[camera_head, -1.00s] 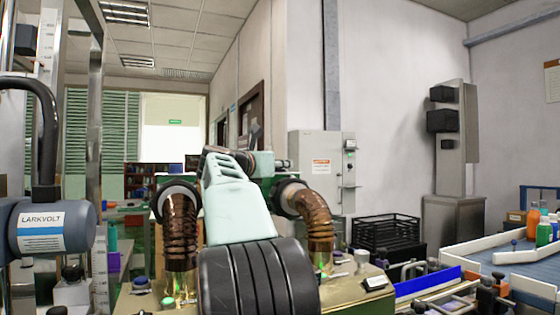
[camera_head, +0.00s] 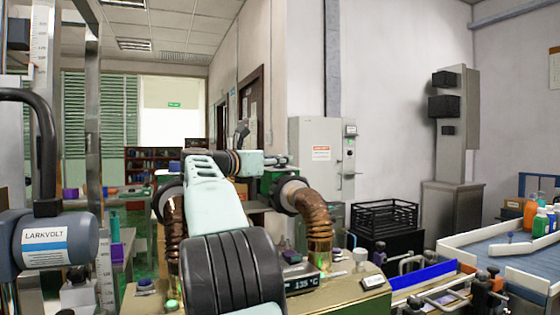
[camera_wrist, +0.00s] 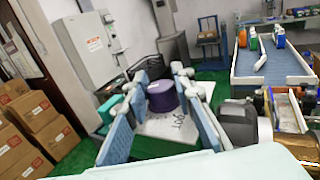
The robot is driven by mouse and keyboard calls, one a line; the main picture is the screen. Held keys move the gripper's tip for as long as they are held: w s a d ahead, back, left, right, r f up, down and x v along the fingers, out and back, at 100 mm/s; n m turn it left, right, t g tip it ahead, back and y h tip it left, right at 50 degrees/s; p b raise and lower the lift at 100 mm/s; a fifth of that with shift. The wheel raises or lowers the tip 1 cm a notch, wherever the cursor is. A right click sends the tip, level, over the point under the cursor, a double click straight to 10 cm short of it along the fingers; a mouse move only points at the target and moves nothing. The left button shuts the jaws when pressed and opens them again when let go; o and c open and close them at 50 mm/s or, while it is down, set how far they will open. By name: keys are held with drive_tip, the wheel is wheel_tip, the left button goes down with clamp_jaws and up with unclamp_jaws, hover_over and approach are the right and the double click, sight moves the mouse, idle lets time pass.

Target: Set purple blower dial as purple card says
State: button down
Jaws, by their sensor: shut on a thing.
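In the wrist view a purple round dial (camera_wrist: 162,96) stands on a pale plate (camera_wrist: 160,140) with dark, partly hidden lettering. My gripper (camera_wrist: 163,82) has its two blue-padded fingers on either side of this dial and is shut on it. The dial's pointer and scale cannot be read. In the head view my arm covers the middle of the scene, and the dial in my gripper cannot be made out. I cannot pick out a purple card in either view.
In the head view, brown ribbed hoses (camera_head: 313,215) flank my arm above a machine with a display (camera_head: 303,283) reading about 135 °C. A grey LARKVOLT unit (camera_head: 48,245) stands at left. A black crate (camera_head: 385,217) and a conveyor (camera_head: 500,247) with bottles lie right.

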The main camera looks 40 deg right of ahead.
drive_tip(key=c, duration=1.7)
unclamp_jaws()
drive_tip(key=shift+f, duration=0.2)
drive_tip(key=shift+o, duration=0.4)
drive_tip(key=shift+r, duration=0.1)
drive_tip(key=v, duration=0.7)
drive_tip(key=shift+a, duration=0.3)
drive_tip(key=shift+s, duration=0.1)
